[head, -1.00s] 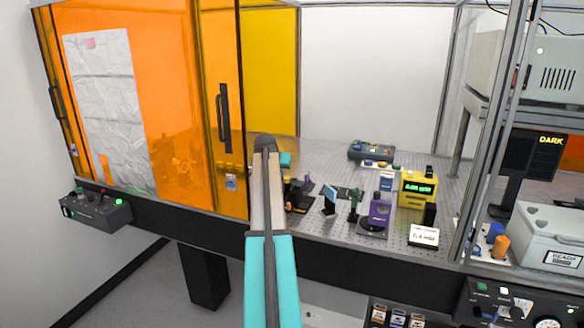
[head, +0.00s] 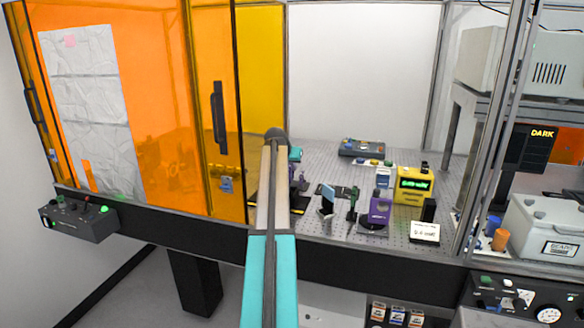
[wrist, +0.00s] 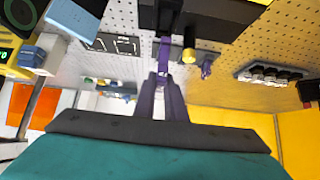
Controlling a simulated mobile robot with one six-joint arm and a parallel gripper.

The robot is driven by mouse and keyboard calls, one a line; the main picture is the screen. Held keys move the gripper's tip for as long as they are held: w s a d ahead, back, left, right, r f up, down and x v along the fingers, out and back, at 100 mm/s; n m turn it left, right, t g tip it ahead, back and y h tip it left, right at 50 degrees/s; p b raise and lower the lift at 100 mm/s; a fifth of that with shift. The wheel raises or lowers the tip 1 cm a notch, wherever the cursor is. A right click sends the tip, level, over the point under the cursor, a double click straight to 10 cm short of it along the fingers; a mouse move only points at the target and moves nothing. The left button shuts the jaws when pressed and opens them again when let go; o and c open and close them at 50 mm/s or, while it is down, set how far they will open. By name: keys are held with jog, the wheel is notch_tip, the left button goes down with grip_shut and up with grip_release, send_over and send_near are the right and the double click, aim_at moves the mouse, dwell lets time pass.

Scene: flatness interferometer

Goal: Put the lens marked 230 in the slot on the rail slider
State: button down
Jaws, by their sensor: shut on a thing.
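My gripper (wrist: 166,82) reaches up from the teal wrist body in the wrist view, with its purple fingers shut on a thin piece, seen nearly edge-on. I take this for the lens; no 230 marking can be read. In the head view my arm hides most of the gripper (head: 297,175), and only some teal and purple show beside the arm. Just beyond the fingertips in the wrist view is a dark block (wrist: 205,22) with a brass-coloured knob (wrist: 188,56), perhaps part of the rail and slider. The slot cannot be made out.
On the perforated bench stand a blue angled plate (head: 327,200), a purple device (head: 380,207), a yellow display box (head: 410,188) and a white card (head: 425,232). A grey control box (head: 365,149) is at the back. An orange panel (head: 160,110) closes off the left.

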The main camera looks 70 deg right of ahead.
aim_at(290, 176)
jog(key=shift+s+f, duration=0.1)
jog(key=shift+f, duration=0.05)
jog(key=shift+d+f, duration=0.1)
jog(key=shift+f, duration=0.2)
jog(key=shift+f+b, duration=1)
jog(key=shift+f, duration=1.2)
jog(key=shift+f, duration=0.45)
jog(key=c, duration=1.7)
grip_release()
jog(key=shift+c, duration=0.2)
jog(key=shift+r, duration=0.15)
jog(key=shift+r+p, duration=1.05)
jog(key=shift+r, duration=2.3)
